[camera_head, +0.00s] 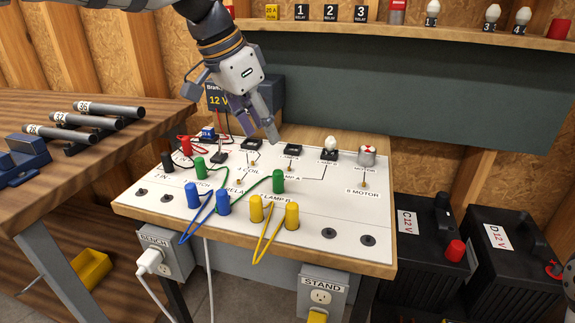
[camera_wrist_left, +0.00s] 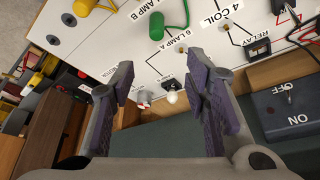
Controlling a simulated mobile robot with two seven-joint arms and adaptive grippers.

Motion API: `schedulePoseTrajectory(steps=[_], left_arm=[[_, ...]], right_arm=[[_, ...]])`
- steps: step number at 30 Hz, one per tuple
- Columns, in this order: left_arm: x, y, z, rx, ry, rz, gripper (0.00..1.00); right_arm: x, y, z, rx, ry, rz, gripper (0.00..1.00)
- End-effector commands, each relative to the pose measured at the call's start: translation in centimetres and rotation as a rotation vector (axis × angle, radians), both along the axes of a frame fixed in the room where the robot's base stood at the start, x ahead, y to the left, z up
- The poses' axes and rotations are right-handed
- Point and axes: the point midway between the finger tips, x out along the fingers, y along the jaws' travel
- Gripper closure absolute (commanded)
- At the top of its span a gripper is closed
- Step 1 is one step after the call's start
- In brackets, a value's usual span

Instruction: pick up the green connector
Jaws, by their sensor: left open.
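Two green connectors joined by a green wire stand on the white board (camera_head: 328,205). One green connector (camera_head: 199,166) is at the left, and the other (camera_head: 278,181) is nearer the middle. One green connector (camera_wrist_left: 156,30) also shows at the top of the left wrist view, with its green wire; I cannot tell for certain which one. My left gripper (camera_head: 262,130) is open and empty above the back of the board, behind and apart from both green connectors. In the left wrist view its fingers (camera_wrist_left: 160,88) are spread, with a lamp bulb (camera_wrist_left: 172,97) seen between them.
Blue connectors (camera_head: 222,202) and yellow connectors (camera_head: 291,216) stand toward the front of the board. A red connector (camera_head: 186,146) and a black one (camera_head: 167,162) are at its left. A 12 V box (camera_head: 222,98) stands behind. Batteries (camera_head: 425,240) sit to the right.

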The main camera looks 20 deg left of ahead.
Motion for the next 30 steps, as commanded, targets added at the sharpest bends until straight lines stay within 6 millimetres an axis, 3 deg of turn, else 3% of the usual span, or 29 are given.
schedulePoseTrajectory(steps=[6,11,18,26,30], left_arm=[[1.3,-1.1,-4.9,-0.001,0.012,-0.001,0.58],[1.9,-1.5,-6.7,0.0,0.007,-0.001,0.58],[2.9,-2.2,-10.9,-0.001,0.008,-0.001,0.58],[3.2,-2.4,-11.3,0.0,0.001,0.0,0.58],[3.2,-2.3,-11.3,0.0,0.001,0.0,0.85]], right_arm=[[-0.9,0.0,-0.7,0.0,0.03,0.0,0.6],[-1.0,0.0,-0.9,-0.001,0.035,0.0,0.6],[-1.4,0.0,-1.2,0.0,0.046,0.001,0.6],[-1.4,0.0,-1.2,0.0,0.047,0.001,0.6],[-1.4,0.0,-1.2,0.0,0.046,0.001,0.6]])
